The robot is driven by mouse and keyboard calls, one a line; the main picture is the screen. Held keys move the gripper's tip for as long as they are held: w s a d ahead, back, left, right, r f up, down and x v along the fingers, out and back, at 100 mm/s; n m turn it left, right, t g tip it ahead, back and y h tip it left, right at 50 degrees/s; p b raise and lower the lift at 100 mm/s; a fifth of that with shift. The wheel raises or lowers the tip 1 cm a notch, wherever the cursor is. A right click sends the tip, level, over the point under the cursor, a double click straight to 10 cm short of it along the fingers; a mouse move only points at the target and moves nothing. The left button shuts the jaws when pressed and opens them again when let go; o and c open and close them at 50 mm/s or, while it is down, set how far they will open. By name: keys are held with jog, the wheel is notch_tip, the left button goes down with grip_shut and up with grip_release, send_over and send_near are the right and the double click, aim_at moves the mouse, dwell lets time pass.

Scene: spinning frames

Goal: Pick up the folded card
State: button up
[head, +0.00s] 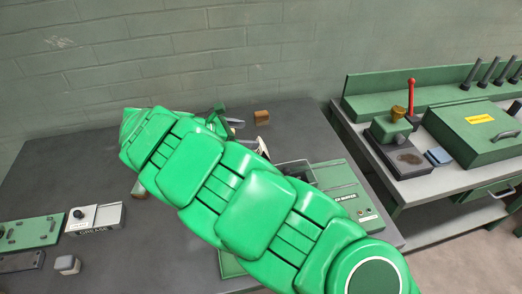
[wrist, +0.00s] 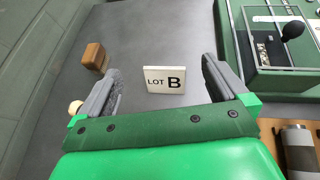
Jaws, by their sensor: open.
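The folded card (wrist: 164,80), white with "LOT B" in black letters, stands upright on the grey bench top in the wrist view. My gripper (wrist: 160,70) is open, with one grey finger on each side of the card in the picture. Gaps show between the card and both fingers, and nothing is held. In the head view my green arm crosses the middle, and only part of my gripper (head: 238,128) shows past it. I cannot make out the card clearly there.
A small wooden block (wrist: 93,57) stands left of the card; the head view shows it too (head: 261,117). A green case (wrist: 270,40) with a black bulb is at the right. A grease box (head: 95,217) lies at the bench's left.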

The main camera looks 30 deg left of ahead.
aim_at(259, 150)
notch_tip(259, 150, down, 4)
jog(key=shift+f, duration=0.1)
jog(key=shift+x, duration=2.7)
jog(key=shift+s+f, duration=0.1)
jog(key=shift+f, duration=0.05)
jog(key=c, duration=1)
